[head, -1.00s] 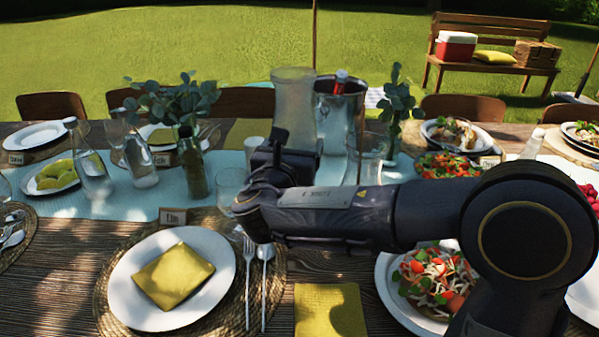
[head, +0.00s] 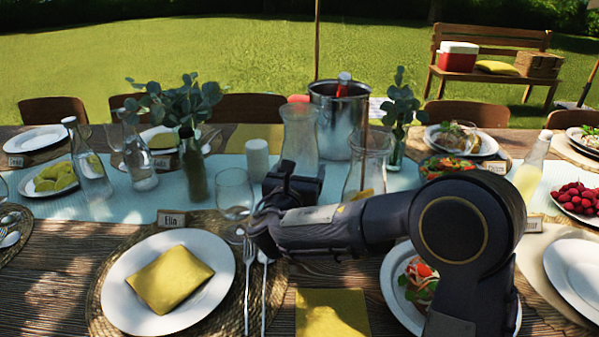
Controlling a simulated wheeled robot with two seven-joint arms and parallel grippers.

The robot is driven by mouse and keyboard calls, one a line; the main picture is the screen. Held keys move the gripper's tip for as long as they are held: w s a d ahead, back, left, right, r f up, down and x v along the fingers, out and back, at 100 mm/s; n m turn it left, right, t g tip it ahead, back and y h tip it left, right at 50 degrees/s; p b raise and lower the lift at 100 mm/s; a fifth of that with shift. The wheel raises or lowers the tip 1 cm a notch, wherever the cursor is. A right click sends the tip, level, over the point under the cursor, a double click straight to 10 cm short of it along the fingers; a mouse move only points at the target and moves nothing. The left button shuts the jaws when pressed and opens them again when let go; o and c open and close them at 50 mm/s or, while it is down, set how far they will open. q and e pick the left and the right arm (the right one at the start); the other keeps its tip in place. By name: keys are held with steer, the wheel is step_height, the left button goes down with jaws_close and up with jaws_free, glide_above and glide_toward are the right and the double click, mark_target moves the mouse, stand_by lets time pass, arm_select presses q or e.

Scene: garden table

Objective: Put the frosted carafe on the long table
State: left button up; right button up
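The frosted carafe (head: 300,135) stands upright over the pale runner on the long table (head: 60,245), in front of and left of the metal ice bucket. Its lower part is hidden behind my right gripper (head: 292,178), so I cannot see its base meeting the table. My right arm reaches in from the right, and its gripper is at the near side of the carafe. The fingers are hidden, so I cannot tell whether they are open or shut on it. My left gripper is not in view.
A clear carafe (head: 368,165) stands close on the right, and the ice bucket (head: 338,122) behind. A plate with a yellow napkin (head: 170,278) lies in front.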

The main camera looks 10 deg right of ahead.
steer(key=o, duration=1.4)
steer(key=shift+f, duration=0.1)
steer(key=shift+c, duration=0.2)
steer(key=shift+s+a+r, duration=0.15)
steer(key=shift+r, duration=0.05)
steer(key=p+v, duration=0.1)
steer(key=v, duration=1)
steer(key=shift+s, duration=0.35)
steer(key=shift+a, duration=0.15)
